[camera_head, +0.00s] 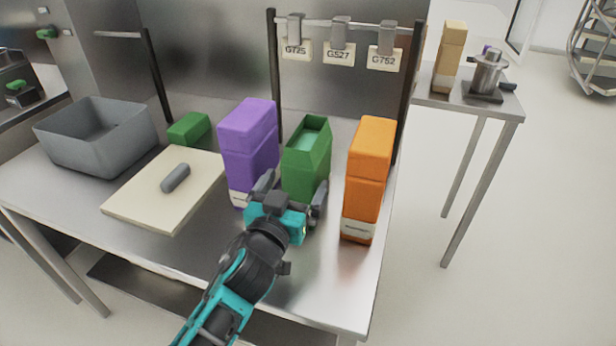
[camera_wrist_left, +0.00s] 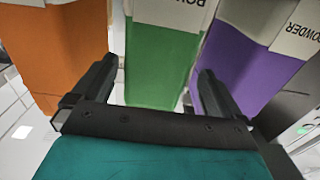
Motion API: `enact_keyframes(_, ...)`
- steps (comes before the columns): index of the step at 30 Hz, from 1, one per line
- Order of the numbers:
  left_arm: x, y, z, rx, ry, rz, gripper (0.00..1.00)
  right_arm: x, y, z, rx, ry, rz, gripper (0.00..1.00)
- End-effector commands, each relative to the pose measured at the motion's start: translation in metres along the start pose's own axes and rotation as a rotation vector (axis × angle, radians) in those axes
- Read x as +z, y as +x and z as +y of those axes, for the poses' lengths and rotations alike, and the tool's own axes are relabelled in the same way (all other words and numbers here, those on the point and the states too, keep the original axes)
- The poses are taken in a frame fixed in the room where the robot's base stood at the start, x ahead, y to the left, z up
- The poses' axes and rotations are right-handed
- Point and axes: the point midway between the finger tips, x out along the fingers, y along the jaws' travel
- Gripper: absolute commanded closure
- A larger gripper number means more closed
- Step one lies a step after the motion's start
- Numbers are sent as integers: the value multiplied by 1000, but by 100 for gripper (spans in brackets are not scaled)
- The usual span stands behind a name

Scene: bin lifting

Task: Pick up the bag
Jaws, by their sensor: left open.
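My left gripper (camera_head: 292,190) is open at the front of the green bag, one finger towards each side. In the left wrist view the green bag (camera_wrist_left: 158,70) appears between the fingers, with the orange bag (camera_wrist_left: 58,50) left and the purple bag (camera_wrist_left: 240,70) right. Whether the fingers touch the green bag cannot be told. My right gripper is out of view.
A rail with several hanging tags (camera_head: 340,56) stands behind the bags. To the left are a grey bin (camera_head: 80,150), a cream board (camera_head: 140,210) with a grey cylinder (camera_head: 176,178), and a green block (camera_head: 188,128). The table front beside my arm is clear.

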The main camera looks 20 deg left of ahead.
Motion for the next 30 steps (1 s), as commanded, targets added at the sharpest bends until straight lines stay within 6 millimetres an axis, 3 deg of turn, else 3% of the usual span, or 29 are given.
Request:
enact_keyframes(12,0,46,5,0,2,0,0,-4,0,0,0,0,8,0)
enact_keyframes(22,1,53,5,0,0,-1,0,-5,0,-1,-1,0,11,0)
enact_keyframes(30,1,53,5,0,0,-1,24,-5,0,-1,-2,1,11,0)
